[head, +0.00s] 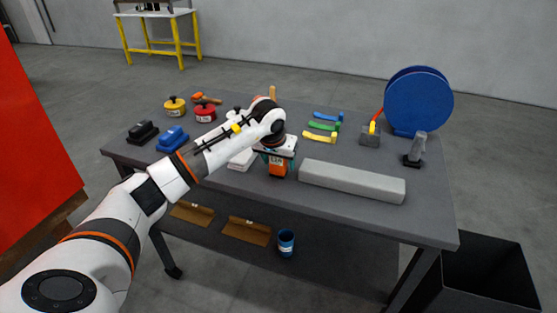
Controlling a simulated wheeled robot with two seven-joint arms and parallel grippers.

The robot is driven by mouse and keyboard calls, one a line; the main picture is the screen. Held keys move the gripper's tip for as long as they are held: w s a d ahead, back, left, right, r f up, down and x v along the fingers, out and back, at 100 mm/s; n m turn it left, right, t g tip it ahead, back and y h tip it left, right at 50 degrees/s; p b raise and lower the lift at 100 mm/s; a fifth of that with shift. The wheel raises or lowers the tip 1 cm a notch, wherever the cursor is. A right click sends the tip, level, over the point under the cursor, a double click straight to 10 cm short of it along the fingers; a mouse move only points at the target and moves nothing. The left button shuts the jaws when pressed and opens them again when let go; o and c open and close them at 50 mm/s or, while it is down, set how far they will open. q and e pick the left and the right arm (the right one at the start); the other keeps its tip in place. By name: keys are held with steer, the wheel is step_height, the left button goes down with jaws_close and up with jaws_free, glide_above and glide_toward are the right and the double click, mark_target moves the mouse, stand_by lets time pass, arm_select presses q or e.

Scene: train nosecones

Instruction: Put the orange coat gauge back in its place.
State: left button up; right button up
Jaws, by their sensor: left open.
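The orange coat gauge (277,168) stands near the middle of the table's front half, with a dark marking on its face. My left gripper (277,157) is right above it, pointing down, with its fingers at the gauge's upper part. The gripper is open; whether a finger touches the gauge cannot be told. A white block-like item (241,161) lies just left of the gauge, partly hidden by my left arm. My right gripper is not in view.
The table (340,213) holds a long grey block (352,181) right of the gauge. Blue, green and yellow tools (323,126) lie behind it. A large blue reel (417,101) stands at the right.

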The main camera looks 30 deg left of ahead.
arm_select(q)
steer(key=v, duration=1.2)
steer(key=shift+b, duration=0.45)
steer(key=shift+s, duration=0.1)
